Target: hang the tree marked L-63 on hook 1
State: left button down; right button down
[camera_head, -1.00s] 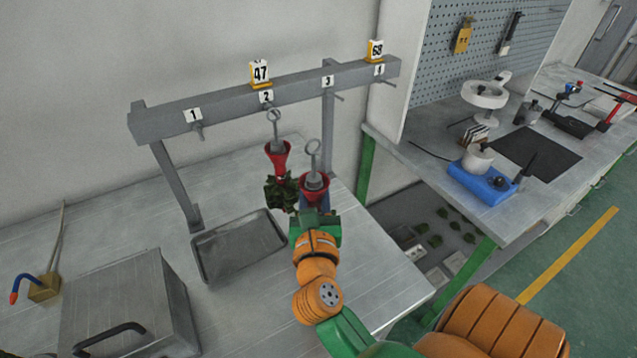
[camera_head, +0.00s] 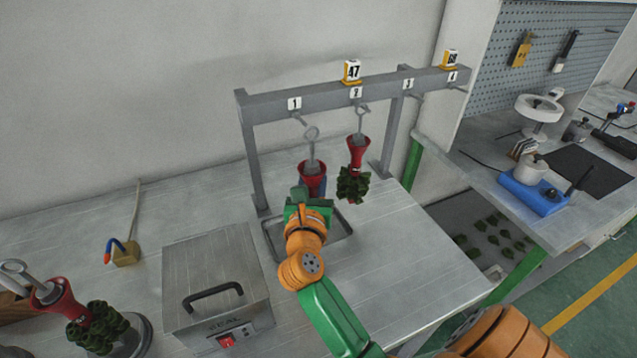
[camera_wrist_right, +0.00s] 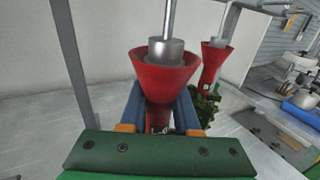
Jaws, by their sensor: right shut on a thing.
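My right gripper (camera_head: 309,196) is shut on the red cup of a wax tree (camera_head: 313,172), with a metal rod and ring at its top. The right wrist view shows its blue fingers (camera_wrist_right: 160,112) on either side of the red cup (camera_wrist_right: 163,80). A small tag below the cup is unreadable, and the tree's lower part is hidden. The ring is just below and right of hook 1 (camera_head: 299,118); I cannot tell whether they touch. My left gripper is not in view.
Another red-cupped tree (camera_head: 357,155) hangs on hook 2 under the 47 marker (camera_head: 352,71). A tray (camera_head: 342,240) lies below the rail (camera_head: 325,100). A metal box (camera_head: 215,275) stands in front, and another tree (camera_head: 62,300) is at far left.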

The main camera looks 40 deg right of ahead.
jog(key=w+d+b, duration=0.1)
jog(key=w+b, duration=0.1)
jog(key=w, duration=0.3)
jog(key=shift+w+d+f, duration=0.3)
jog(key=shift+w+f, duration=0.05)
jog(key=shift+w, duration=0.05)
dwell(0.5)
jog(key=c, duration=0.6)
grip_release()
jog(key=shift+o, duration=0.2)
jog(key=shift+s+a, duration=0.1)
